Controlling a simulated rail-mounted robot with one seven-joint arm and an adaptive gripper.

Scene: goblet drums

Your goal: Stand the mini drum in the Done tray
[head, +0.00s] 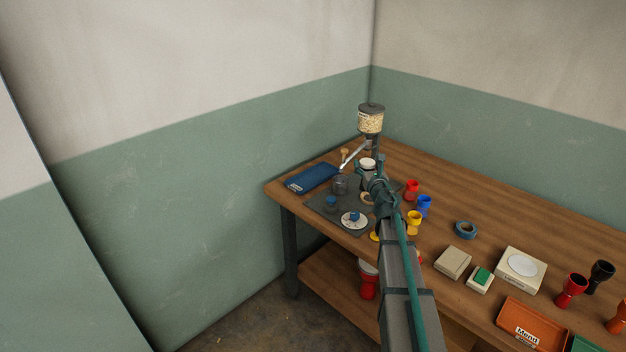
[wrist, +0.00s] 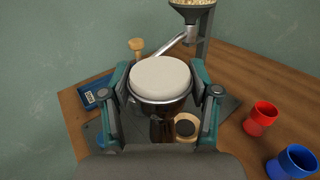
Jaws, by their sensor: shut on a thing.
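My gripper (wrist: 160,92) is shut on a goblet drum with a cream head (wrist: 160,76), a shiny metal rim and a dark body. The drum is upright between the two fingers, above a dark grey mat; its foot is mostly hidden. In the head view its pale head (head: 367,163) shows just beyond my gripper (head: 368,172). An orange tray labelled "Mend" (head: 519,336) lies at the bench's front right. A green tray (head: 583,345) beside it is cut off by the frame.
A pellet hopper (head: 370,120) with a metal spout stands behind the drum. Red (head: 411,188), blue (head: 424,206) and yellow (head: 414,222) goblets stand right of my arm.

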